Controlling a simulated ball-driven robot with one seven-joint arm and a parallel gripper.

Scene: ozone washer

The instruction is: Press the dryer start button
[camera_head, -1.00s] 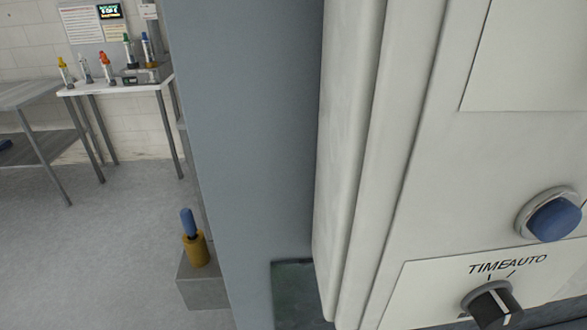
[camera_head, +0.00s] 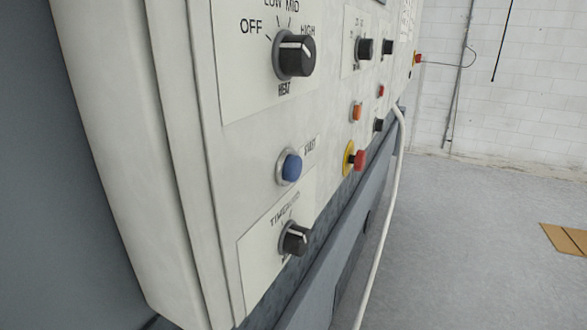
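The dryer's control panel (camera_head: 236,158) is close in front of me in the head view, seen at a steep angle. The blue round start button (camera_head: 292,167) sits in a silver ring near the panel's middle, beside the label START. The heat knob (camera_head: 295,55), with marks OFF, LOW, MID and HIGH, is above it. The time/auto knob (camera_head: 294,239) is below it. My gripper is not in view, and nothing touches the button.
Farther along the panel are a red mushroom button on a yellow ring (camera_head: 356,160), an orange button (camera_head: 356,112) and more knobs. A white cable (camera_head: 385,226) hangs beside the panel. Open grey floor (camera_head: 465,240) lies to the right, with a tan floor patch (camera_head: 563,240).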

